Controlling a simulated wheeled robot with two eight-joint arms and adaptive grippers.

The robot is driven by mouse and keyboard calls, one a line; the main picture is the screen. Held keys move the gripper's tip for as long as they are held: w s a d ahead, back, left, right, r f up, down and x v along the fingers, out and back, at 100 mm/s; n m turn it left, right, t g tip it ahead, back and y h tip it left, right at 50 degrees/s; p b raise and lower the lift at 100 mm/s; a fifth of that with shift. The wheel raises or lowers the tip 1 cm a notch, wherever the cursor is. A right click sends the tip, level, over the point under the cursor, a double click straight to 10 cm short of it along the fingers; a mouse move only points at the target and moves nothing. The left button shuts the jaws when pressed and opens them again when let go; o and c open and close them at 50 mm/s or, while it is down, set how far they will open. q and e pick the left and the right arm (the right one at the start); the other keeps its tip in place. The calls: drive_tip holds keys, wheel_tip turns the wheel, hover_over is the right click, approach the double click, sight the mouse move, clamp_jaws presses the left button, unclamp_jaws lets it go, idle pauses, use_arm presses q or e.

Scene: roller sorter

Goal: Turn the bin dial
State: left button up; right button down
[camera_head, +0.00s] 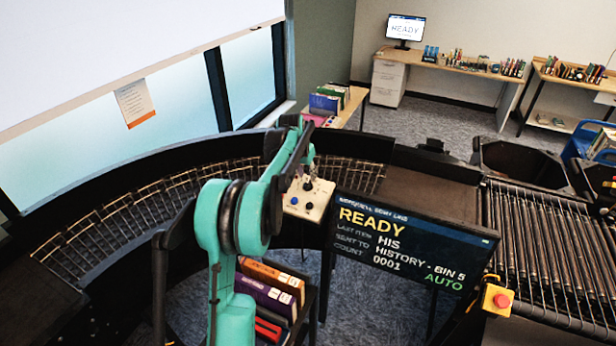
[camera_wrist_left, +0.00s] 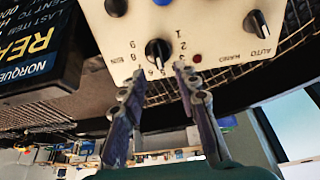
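The bin dial (camera_wrist_left: 157,52) is a black knob with a white pointer line on a cream control panel (camera_wrist_left: 215,30), ringed by printed numbers. In the left wrist view the pointer aims toward the picture's bottom; the number there is too small to read surely. My left gripper (camera_wrist_left: 158,72) is open, with one fingertip on each side of the dial; I cannot tell whether they touch it. In the head view the left gripper (camera_head: 309,166) is over the far edge of the panel (camera_head: 296,207), partly hiding it. My right gripper is not in view.
The panel also has an AUTO/HAND knob (camera_wrist_left: 257,23), another black knob (camera_wrist_left: 116,7) and a blue button (camera_head: 294,201). A display (camera_head: 412,250) reads READY, HISTORY - BIN 5, AUTO. A red stop button (camera_head: 502,301), roller conveyor (camera_head: 540,250) and book cart (camera_head: 310,290) are nearby.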

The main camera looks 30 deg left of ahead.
sight(309, 180)
use_arm(q)
drive_tip(key=x, duration=0.2)
drive_tip(key=shift+w+a+f, duration=0.1)
drive_tip(key=shift+w+f, duration=0.1)
drive_tip(key=shift+f, duration=0.05)
drive_tip(key=shift+w+f, duration=0.1)
drive_tip(key=shift+f, duration=0.35)
clamp_jaws()
